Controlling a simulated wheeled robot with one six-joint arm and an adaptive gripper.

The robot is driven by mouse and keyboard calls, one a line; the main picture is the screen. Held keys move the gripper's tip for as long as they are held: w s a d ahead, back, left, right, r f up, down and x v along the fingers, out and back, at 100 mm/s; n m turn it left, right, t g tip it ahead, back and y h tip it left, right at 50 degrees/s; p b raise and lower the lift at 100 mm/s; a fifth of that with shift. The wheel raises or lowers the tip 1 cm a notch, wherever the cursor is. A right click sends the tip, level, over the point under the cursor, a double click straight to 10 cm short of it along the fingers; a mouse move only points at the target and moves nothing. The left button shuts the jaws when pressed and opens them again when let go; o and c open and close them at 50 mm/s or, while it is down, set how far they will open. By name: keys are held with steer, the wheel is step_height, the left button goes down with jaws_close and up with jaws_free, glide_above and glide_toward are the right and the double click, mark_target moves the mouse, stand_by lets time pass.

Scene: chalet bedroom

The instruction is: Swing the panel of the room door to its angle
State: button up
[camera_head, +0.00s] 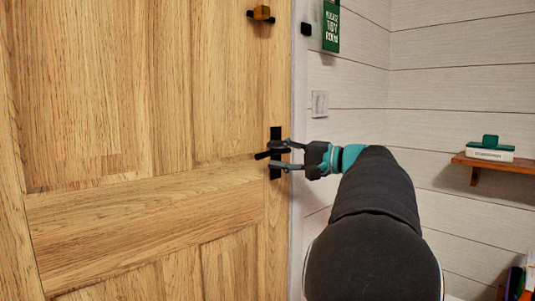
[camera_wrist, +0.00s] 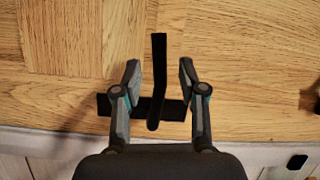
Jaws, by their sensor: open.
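The room door's panel (camera_head: 110,95) is pale wood and fills the left half of the head view. It also spans the upper part of the wrist view (camera_wrist: 70,45). A black lever handle (camera_head: 263,155) on a black plate (camera_head: 276,133) sits near the panel's right edge. My gripper (camera_head: 284,157) is at the handle. In the wrist view, my gripper (camera_wrist: 160,72) is open, with one finger on each side of the lever (camera_wrist: 158,50). Gaps show between the lever and both fingertips. I cannot tell whether the panel stands slightly ajar.
A white frame edge (camera_head: 297,90) runs along the panel's right side. On the white plank wall are a switch (camera_head: 320,104), a green hanging sign (camera_head: 331,25) and a wooden shelf (camera_head: 500,163) at right. An orange-and-black fitting (camera_head: 262,14) is high on the panel.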

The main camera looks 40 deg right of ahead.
steer(key=shift+x, duration=1.5)
jaws_close()
